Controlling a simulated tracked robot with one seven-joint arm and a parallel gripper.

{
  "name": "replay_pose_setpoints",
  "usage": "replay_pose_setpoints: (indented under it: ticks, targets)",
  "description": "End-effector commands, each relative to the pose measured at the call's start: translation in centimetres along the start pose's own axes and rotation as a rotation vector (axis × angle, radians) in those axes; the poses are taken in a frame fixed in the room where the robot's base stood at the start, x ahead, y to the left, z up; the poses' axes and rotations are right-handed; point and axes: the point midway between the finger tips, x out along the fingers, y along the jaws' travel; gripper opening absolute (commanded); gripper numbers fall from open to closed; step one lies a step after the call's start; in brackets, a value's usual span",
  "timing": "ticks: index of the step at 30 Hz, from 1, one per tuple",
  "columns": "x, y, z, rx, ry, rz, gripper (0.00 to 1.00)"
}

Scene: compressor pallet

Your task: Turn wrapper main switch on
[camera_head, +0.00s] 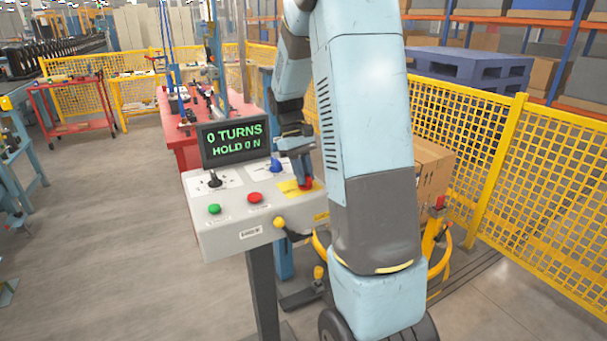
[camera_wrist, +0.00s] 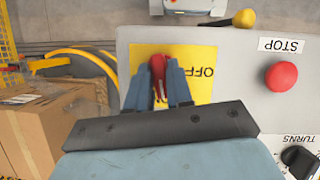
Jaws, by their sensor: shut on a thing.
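The red main switch handle (camera_head: 306,183) sits on a yellow plate (camera_head: 290,187) at the right end of a grey control console (camera_head: 228,232). In the wrist view the red handle (camera_wrist: 148,66) lies between the two fingers of my gripper (camera_wrist: 158,76), which is shut on it. The yellow plate (camera_wrist: 203,62) carries the word OFF beside the fingers. In the head view my gripper (camera_head: 301,172) reaches down onto the handle from above. The fingers and my arm hide part of the handle. The console display (camera_head: 234,141) reads "0 TURNS" and a HOLD line.
A cardboard box (camera_wrist: 55,120) and yellow mesh fence (camera_head: 545,180) stand to the right in the head view.

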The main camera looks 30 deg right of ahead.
Motion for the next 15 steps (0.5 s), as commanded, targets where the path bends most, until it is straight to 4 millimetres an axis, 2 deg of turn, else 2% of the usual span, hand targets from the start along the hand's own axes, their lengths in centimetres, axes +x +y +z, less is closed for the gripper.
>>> replay_pose_setpoints:
  ticks: [6,15]
  targets:
    - [-0.05,0.11,-0.08,0.112,0.002,-0.045,0.0]
    - [-0.05,0.16,-0.07,0.186,0.003,-0.075,0.0]
